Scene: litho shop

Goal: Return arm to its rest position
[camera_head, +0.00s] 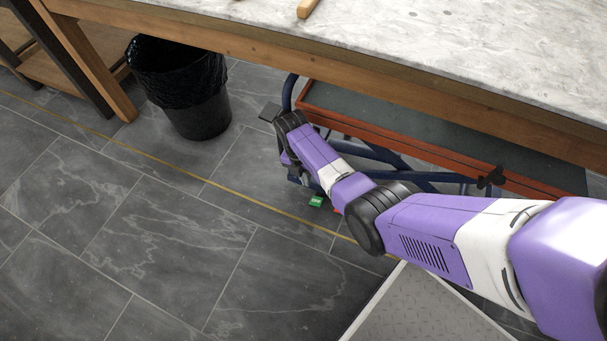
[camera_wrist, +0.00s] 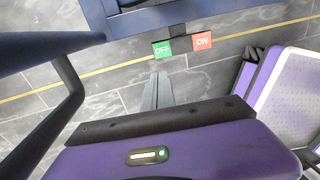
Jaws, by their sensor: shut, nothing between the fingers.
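My arm reaches from the lower right of the head view, below the stone-topped table, to the blue-framed stand. My gripper (camera_wrist: 160,80) shows in the wrist view with its narrow grey fingers together and nothing between them. Its tips point toward a green OFF label (camera_wrist: 162,49), apart from it in the picture; I cannot tell the distance. A red ON label (camera_wrist: 202,41) is to the right of it. In the head view the green label (camera_head: 316,201) shows just below my arm; my fingers are not clear there.
The stand's orange-red rim (camera_head: 400,140) and blue tubes (camera_wrist: 45,47) are close to my wrist. A black bin (camera_head: 200,115) stands left, by a wooden table leg (camera_head: 95,70). The tiled floor (camera_head: 140,230) is open at lower left.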

